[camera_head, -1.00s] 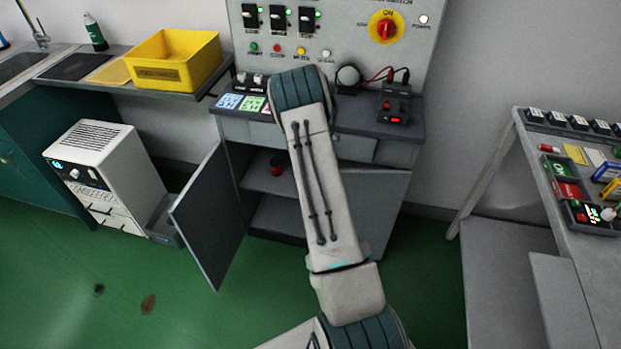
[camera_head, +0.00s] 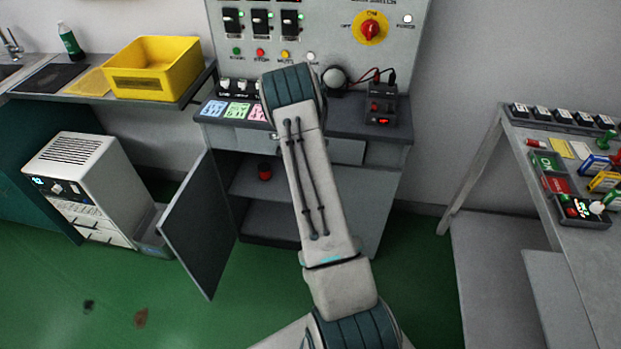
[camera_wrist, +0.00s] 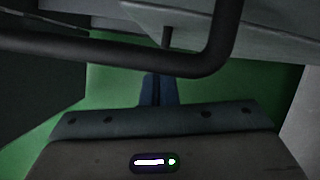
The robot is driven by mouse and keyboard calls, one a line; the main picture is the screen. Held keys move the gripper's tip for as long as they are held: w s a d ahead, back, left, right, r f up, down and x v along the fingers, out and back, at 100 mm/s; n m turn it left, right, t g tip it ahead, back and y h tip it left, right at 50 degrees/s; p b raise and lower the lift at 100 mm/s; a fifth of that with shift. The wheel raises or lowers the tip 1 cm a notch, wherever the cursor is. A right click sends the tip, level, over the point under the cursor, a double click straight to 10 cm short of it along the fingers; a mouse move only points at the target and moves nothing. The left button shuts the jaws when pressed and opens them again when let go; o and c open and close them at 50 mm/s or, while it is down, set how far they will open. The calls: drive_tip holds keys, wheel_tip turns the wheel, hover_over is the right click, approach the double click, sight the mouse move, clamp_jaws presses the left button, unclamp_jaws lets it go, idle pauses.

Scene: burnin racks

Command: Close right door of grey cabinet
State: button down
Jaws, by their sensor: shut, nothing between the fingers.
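The grey cabinet (camera_head: 347,152) stands under the control panel in the head view. Its left door (camera_head: 200,228) is swung wide open. Its right door (camera_head: 366,205) shows right of my arm; the arm covers its inner edge, so I cannot tell how far it stands open. My gripper is hidden behind the arm in the head view. In the wrist view my gripper (camera_wrist: 160,89) is shut and empty, its bluish fingers together. A dark bent bar (camera_wrist: 210,62), like a handle, crosses close above it, beside a grey panel (camera_wrist: 265,35). Contact is unclear.
A red cup-like item (camera_head: 265,171) stands inside the cabinet. A white machine (camera_head: 90,185) stands on the floor at left. A yellow bin (camera_head: 152,72) is on the counter. A grey table (camera_head: 590,260) stands at right. Green floor lies open in front.

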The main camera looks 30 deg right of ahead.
drive_tip(key=s+a+r+p, duration=0.1)
drive_tip(key=s+a+r, duration=0.3)
drive_tip(key=r, duration=0.5)
drive_tip(key=shift+s+a+r, duration=0.15)
drive_tip(key=shift+s+a, duration=0.2)
drive_tip(key=shift+s, duration=0.45)
